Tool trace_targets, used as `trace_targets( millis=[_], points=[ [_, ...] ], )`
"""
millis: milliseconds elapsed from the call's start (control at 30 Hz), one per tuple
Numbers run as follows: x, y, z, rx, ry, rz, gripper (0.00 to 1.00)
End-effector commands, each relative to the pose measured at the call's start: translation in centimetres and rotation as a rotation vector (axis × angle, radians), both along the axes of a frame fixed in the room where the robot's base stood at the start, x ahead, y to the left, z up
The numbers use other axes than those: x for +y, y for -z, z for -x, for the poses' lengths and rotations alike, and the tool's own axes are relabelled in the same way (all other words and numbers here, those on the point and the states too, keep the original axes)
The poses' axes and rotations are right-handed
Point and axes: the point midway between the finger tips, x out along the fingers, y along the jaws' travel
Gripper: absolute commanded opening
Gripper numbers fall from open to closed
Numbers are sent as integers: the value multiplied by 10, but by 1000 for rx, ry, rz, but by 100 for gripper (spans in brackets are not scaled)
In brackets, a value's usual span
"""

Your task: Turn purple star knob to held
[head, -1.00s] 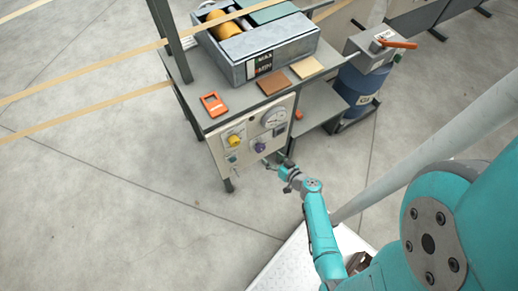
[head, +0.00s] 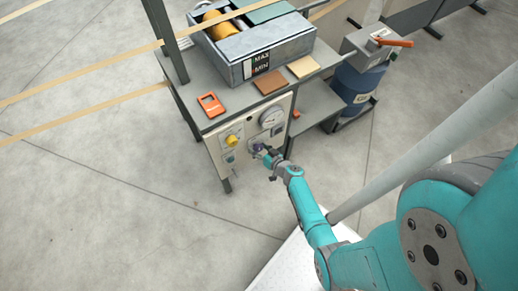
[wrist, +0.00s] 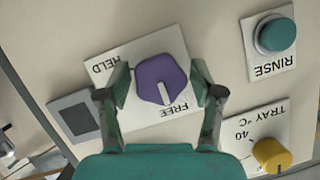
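The purple star knob (wrist: 160,80) sits on a white plate (wrist: 148,122) lettered HELD and FREE, which reads upside down in the wrist view. Its white pointer mark points down toward FREE; HELD is at the upper left. My gripper (wrist: 160,88) is open, with one finger on each side of the knob and small gaps visible between fingers and knob. In the head view my gripper (head: 261,152) is at the panel front and largely covers the knob.
A teal RINSE button (wrist: 277,35) is at the upper right in the wrist view. A yellow TRAY °C knob (wrist: 271,154) is close to the right finger. A dark square (wrist: 75,116) is at left. A round gauge (head: 271,118) is above on the panel.

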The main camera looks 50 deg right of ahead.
Motion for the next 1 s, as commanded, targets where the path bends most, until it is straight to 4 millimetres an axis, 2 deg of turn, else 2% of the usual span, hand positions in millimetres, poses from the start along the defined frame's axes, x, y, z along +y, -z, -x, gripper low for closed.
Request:
trace_targets(
  millis=[33,167,200,567,1000],
  points=[
    [0,0,0,0,0,0,46],
    [0,0,0,0,0,0,14],
    [0,0,0,0,0,0,11],
    [-1,0,0,-14,2,-47,11],
    [-2,1,1,-107,3,-370,11]
  ],
)
